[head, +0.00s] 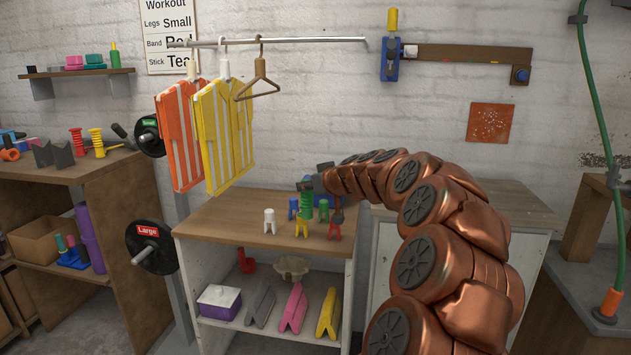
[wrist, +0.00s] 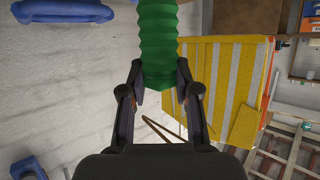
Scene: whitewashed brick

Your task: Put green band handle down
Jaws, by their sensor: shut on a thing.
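The green band handle (wrist: 158,35) is a ribbed green grip. In the wrist view it stands between the two dark fingers of my gripper (wrist: 158,75), which are shut on its end. In the head view the handle (head: 306,204) shows small below my gripper (head: 309,186), over the wooden top of the middle cabinet (head: 225,222). I cannot tell whether its lower end touches anything. My copper arm reaches in from the right.
Small white (head: 269,221), yellow (head: 301,226), red (head: 336,224), blue (head: 293,207) and green (head: 323,209) pieces stand close around the handle. Orange (head: 178,135) and yellow (head: 224,135) striped garments hang at left. Red (head: 77,141) and yellow (head: 97,142) ribbed handles stand on the left bench.

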